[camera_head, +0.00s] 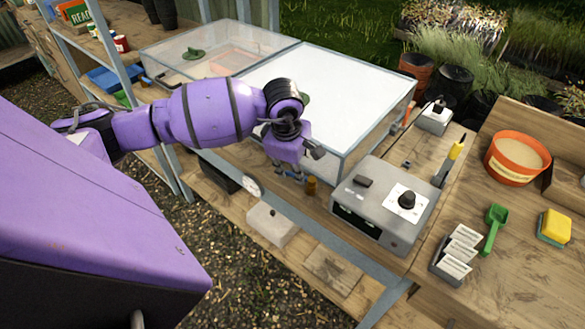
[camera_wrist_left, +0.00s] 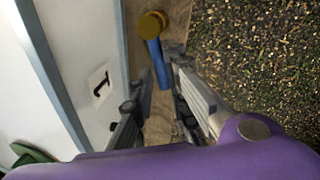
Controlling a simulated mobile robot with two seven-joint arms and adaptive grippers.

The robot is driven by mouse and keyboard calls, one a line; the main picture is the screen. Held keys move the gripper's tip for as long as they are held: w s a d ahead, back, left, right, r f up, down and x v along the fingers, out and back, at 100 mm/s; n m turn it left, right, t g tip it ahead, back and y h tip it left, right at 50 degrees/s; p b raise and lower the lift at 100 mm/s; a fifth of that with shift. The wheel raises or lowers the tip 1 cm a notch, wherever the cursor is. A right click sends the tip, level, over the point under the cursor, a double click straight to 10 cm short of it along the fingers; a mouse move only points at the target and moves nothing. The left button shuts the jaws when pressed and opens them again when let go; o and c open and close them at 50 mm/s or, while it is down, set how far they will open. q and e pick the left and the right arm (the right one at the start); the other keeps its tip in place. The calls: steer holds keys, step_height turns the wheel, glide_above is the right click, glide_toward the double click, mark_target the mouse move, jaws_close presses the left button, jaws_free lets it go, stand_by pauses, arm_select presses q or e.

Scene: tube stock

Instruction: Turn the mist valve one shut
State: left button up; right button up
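The mist valve shows in the left wrist view as a round brass body (camera_wrist_left: 152,24) with a straight blue lever (camera_wrist_left: 158,62) reaching toward my gripper. In the head view, a small brass part (camera_head: 312,186) shows beside my left gripper (camera_head: 290,174), at the front of the glass case. The left gripper (camera_wrist_left: 160,92) is open, its fingers on either side of the lever's near end. I cannot tell whether either finger touches the lever. The gripper hides most of the valve in the head view. My right gripper is not in view.
A glass case (camera_head: 345,125) stands close behind the gripper. A grey control box (camera_head: 378,222) with a black knob is to its right. A pale box (camera_head: 272,222) and a round gauge (camera_head: 252,187) are below. An orange pot (camera_head: 515,160) and a green scoop (camera_head: 494,222) are farther right.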

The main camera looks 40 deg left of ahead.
arm_select(q)
jaws_close()
